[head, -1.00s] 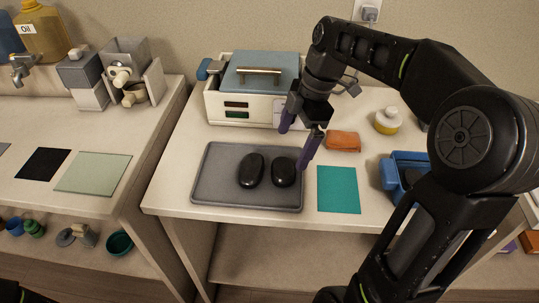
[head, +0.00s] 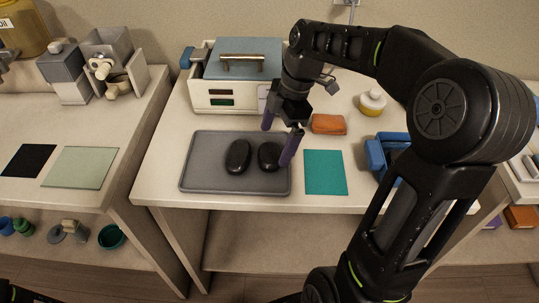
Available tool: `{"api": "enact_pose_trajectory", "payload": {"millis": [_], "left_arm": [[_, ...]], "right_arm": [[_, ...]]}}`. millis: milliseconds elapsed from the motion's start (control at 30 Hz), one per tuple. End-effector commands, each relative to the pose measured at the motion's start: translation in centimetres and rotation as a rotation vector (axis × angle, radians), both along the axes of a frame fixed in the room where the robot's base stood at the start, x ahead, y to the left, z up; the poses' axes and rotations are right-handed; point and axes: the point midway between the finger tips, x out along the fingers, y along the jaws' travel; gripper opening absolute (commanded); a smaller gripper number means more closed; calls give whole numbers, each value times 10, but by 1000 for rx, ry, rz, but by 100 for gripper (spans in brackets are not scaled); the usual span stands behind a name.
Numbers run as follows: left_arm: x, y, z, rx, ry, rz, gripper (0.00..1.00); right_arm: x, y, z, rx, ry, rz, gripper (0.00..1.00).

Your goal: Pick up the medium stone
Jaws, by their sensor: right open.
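Two black, smooth, oval stones lie side by side on a grey tray (head: 210,179) on the middle table. They are the left stone (head: 238,156) and the right stone (head: 268,156). They look close in size, and I cannot tell which is the medium one. My right gripper (head: 281,146) is open and empty, with purple fingers pointing down. Its fingers are near the right stone, one at its right edge and one beyond its far side. I cannot tell whether they touch it. My left gripper is not in view.
A white warmer with a blue lid (head: 243,66) stands behind the tray. An orange block (head: 328,124), a teal mat (head: 325,173), a yellow-white jar (head: 372,102) and a blue container (head: 380,153) lie to the right. A gap separates the left counter (head: 98,199).

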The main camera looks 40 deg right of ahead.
Motion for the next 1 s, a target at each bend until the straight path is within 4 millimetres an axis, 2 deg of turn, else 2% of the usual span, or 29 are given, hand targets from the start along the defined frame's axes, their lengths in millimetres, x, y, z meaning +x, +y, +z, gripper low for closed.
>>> {"api": "enact_pose_trajectory", "payload": {"millis": [300, 933, 1000], "left_arm": [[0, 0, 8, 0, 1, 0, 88], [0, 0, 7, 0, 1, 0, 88], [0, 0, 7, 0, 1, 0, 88]], "right_arm": [[1, 11, -40, 2, 3, 1, 100], [2, 11, -42, 0, 0, 1, 100], [2, 11, -42, 0, 0, 1, 94]]}}
